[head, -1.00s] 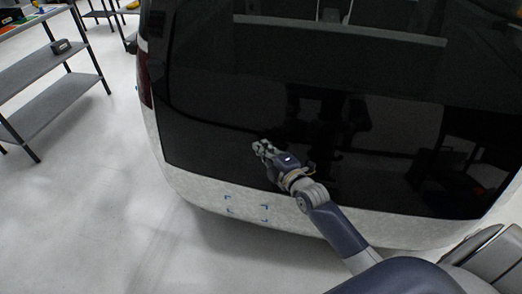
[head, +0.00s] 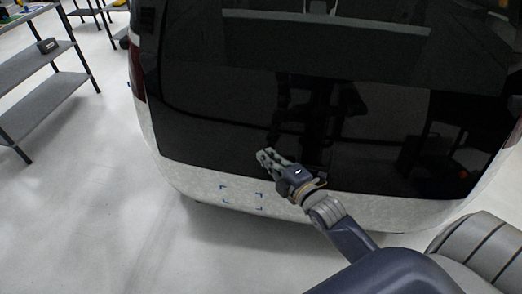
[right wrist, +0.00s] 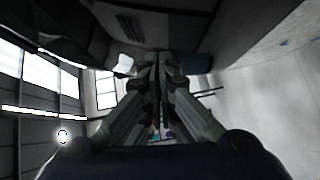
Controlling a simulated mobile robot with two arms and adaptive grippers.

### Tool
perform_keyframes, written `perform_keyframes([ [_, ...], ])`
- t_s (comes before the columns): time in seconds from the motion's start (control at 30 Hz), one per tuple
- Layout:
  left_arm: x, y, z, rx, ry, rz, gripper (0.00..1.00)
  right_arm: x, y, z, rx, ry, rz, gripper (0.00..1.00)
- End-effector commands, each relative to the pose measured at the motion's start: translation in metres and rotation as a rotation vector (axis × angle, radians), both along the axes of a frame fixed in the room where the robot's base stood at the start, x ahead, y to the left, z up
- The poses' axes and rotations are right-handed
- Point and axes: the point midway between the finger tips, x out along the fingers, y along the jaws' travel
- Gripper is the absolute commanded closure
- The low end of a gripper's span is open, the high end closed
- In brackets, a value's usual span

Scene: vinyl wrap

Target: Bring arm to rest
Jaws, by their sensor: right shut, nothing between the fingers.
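My right arm reaches in from the lower right in the head view. Its gripper (head: 266,155) is shut and empty, in front of the lower part of a vehicle's dark glossy rear panel (head: 210,110). I cannot tell the exact gap between them. In the right wrist view, the two fingers of the gripper (right wrist: 160,62) meet with nothing between them. My left gripper is not in view.
Blue corner marks (head: 241,194) sit on the vehicle's pale lower bumper (head: 190,180). The floor (head: 95,200) between is clear.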

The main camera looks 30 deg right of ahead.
Motion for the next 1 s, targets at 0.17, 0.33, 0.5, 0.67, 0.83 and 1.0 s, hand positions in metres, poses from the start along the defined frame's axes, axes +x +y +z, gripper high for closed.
perform_keyframes([
  [0.17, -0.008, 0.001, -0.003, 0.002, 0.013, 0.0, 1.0, -0.015, -0.002, 0.001, -0.002, 0.001, 0.0, 1.0],
  [0.33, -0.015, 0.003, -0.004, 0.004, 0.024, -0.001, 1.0, -0.019, -0.002, 0.003, 0.0, 0.0, 0.0, 1.0],
  [0.5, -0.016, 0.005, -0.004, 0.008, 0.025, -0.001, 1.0, -0.019, -0.004, -0.013, 0.022, 0.031, -0.011, 1.0],
  [0.67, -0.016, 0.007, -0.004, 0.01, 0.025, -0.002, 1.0, -0.029, -0.013, -0.093, 0.151, 0.189, -0.072, 1.0],
  [0.83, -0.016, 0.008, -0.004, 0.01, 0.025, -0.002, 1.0, -0.068, -0.017, -0.217, 0.36, 0.44, -0.198, 1.0],
  [1.0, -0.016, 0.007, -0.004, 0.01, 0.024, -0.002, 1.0, -0.135, -0.011, -0.328, 0.547, 0.677, -0.361, 1.0],
])
